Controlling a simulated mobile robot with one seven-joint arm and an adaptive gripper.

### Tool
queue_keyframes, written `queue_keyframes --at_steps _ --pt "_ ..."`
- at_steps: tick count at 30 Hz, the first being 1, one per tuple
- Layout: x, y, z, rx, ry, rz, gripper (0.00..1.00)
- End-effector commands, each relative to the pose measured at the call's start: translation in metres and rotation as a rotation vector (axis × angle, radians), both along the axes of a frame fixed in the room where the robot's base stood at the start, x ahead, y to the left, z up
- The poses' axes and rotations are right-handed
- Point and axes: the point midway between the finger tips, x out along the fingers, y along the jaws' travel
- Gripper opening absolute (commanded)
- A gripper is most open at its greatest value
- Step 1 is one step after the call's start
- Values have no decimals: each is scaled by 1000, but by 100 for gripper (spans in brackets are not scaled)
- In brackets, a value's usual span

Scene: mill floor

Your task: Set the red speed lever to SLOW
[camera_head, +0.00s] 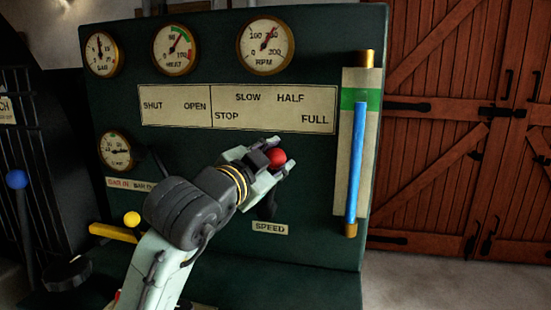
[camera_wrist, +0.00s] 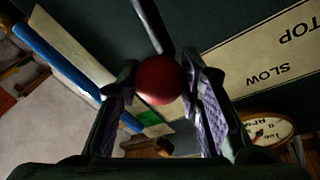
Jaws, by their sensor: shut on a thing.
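The red speed lever's ball knob (camera_head: 276,158) stands out from the dark green panel, above the SPEED label (camera_head: 270,227). Its lower shaft shows just above that label, with the part nearer the knob hidden by my gripper. My gripper (camera_head: 279,157) reaches in from the lower left, with its fingers closed around the knob. In the wrist view the knob (camera_wrist: 160,80) sits between the two finger pads, and the grey shaft (camera_wrist: 152,25) runs up from it. The scale plate (camera_head: 273,122) above reads STOP, SLOW, HALF and FULL. The knob lies below the plate, roughly under HALF.
A blue sight tube (camera_head: 355,165) stands at the panel's right. Round gauges (camera_head: 266,46) line the top. A yellow-knobbed lever (camera_head: 132,219) is left of my arm, and a blue-knobbed lever (camera_head: 17,179) is at far left. Wooden doors (camera_head: 450,130) are behind on the right.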

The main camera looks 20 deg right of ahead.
Motion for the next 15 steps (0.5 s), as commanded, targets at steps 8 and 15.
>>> queue_keyframes --at_steps 8,15 --pt "0 0 0 -3 2 -1 0" --pt "22 31 2 -217 149 0 0"
